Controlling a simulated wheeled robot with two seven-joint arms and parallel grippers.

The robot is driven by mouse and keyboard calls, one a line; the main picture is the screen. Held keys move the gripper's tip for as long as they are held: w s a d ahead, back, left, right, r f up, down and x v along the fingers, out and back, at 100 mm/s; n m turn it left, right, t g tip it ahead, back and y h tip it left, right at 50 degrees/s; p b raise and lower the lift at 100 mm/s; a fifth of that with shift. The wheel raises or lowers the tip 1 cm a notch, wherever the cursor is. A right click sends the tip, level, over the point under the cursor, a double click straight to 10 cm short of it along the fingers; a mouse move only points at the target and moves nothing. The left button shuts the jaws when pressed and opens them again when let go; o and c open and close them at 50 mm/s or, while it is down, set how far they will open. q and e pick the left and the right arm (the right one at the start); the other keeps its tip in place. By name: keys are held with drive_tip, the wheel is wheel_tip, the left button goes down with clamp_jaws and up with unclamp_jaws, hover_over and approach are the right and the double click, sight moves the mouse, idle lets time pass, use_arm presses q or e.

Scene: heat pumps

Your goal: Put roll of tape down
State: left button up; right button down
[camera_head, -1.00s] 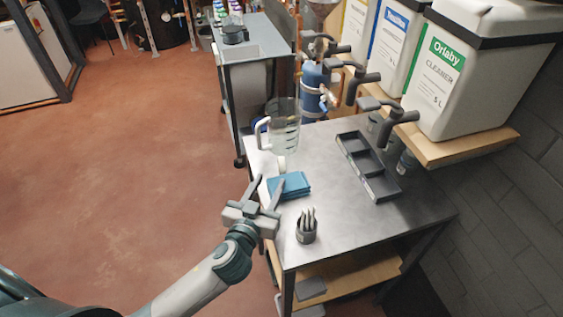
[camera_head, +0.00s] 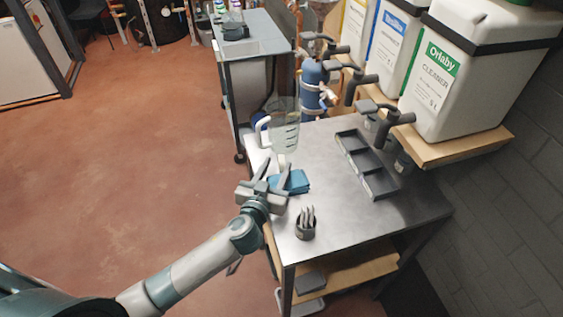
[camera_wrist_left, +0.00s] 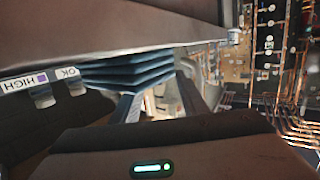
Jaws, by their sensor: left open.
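I cannot make out a roll of tape in either view. My left gripper (camera_head: 274,170) is open, with nothing visible between its fingers. In the head view it is at the left edge of the metal table (camera_head: 340,222), beside the folded blue cloths (camera_head: 296,183) and overlapping them in the picture. Whether it touches them I cannot tell. The wrist view shows the stacked blue cloths (camera_wrist_left: 130,72) close to the open left gripper (camera_wrist_left: 160,95). My right gripper is out of view.
A clear jug (camera_head: 285,130) with a white handle stands behind the cloths. A dark cup of pale tools (camera_head: 306,228) stands in front, and a dark compartment tray (camera_head: 368,165) lies to the right. White cleaner containers (camera_head: 440,85) stand on a shelf. Bare tabletop lies between cup and tray.

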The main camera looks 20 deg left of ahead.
sight(280, 160)
use_arm(q)
drive_tip(key=w+p, duration=0.1)
drive_tip(key=w, duration=0.2)
drive_tip(key=shift+w+r, duration=0.1)
drive_tip(key=shift+r, duration=0.05)
drive_tip(key=shift+w+f+p, duration=0.25)
drive_tip(key=shift+w+p, duration=0.15)
drive_tip(key=shift+w, duration=0.2)
clamp_jaws()
